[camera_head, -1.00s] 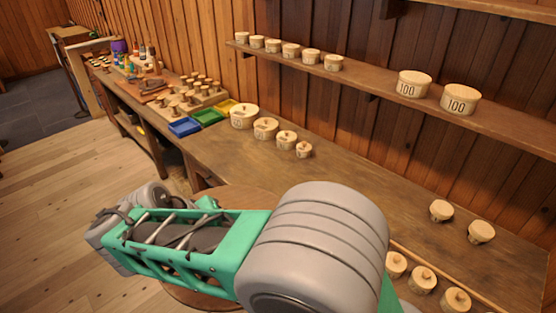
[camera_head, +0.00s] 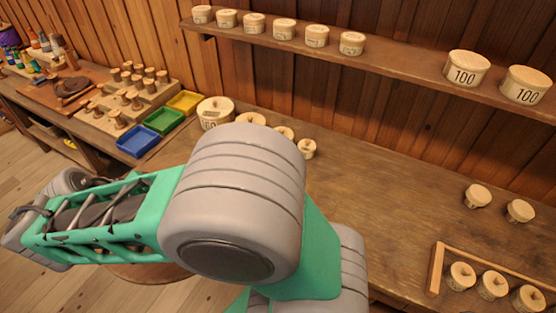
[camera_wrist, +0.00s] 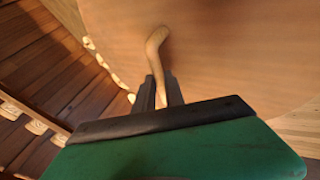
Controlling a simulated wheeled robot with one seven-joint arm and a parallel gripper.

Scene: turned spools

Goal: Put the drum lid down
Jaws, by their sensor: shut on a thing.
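The drum lid (camera_wrist: 235,50) is a broad, flat, pale wooden disc filling much of the wrist view. Its curved wooden handle (camera_wrist: 154,48) rises from it. My gripper (camera_wrist: 160,92) is shut on this handle, with the dark fingers on either side of it. In the head view my gripper is hidden behind my arm. A rounded wooden edge (camera_head: 150,273) shows under the arm there; I cannot tell whether it is the lid. What lies beneath the lid is hidden.
The long bench (camera_head: 380,190) has a clear middle stretch. Lidded pots (camera_head: 215,112) and blue, green and yellow trays (camera_head: 162,121) stand at its left. Small pots (camera_head: 477,196) and a wooden strip (camera_head: 437,268) are at the right. A shelf (camera_head: 400,72) with pots runs above.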

